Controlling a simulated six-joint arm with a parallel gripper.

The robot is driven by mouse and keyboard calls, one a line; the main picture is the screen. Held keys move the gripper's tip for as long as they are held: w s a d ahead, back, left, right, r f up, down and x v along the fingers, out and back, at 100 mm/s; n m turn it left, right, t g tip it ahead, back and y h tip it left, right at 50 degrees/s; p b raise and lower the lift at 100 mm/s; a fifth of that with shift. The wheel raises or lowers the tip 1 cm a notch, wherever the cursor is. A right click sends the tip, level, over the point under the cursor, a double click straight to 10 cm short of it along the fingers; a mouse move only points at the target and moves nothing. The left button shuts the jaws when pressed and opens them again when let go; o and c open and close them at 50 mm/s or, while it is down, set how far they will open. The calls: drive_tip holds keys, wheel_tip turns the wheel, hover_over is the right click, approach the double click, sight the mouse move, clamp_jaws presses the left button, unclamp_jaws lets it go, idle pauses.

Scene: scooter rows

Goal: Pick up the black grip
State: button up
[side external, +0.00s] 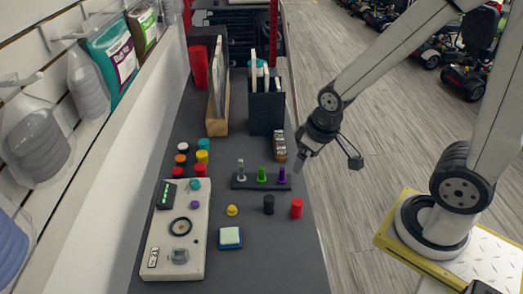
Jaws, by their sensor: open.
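The black grip (268,204) is a small dark cylinder. It stands upright on the dark counter, just left of a red cylinder (296,208) and apart from it. My gripper (297,164) is open and empty. In the picture it sits above and to the right of the black grip, near the counter's right edge, pointing down. The black grip is in full view, with nothing covering it.
A dark rack (260,182) with white, green and purple pegs stands behind the grip. A yellow knob (232,210) and a blue-and-white pad (230,238) lie to the left, beside a white control panel (196,262). The counter in front of the grip is clear.

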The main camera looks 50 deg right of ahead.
drive_tip(key=shift+w, duration=0.1)
drive_tip(key=n+g, duration=0.3)
drive_tip(key=n, duration=1.4)
hover_over(269, 198)
wheel_tip(269, 198, down, 19)
drive_tip(key=shift+d+r, duration=0.1)
drive_tip(key=shift+f, duration=0.2)
drive_tip(key=shift+f, duration=1.15)
drive_tip(key=shift+f, duration=0.1)
drive_tip(key=shift+f, duration=2.5)
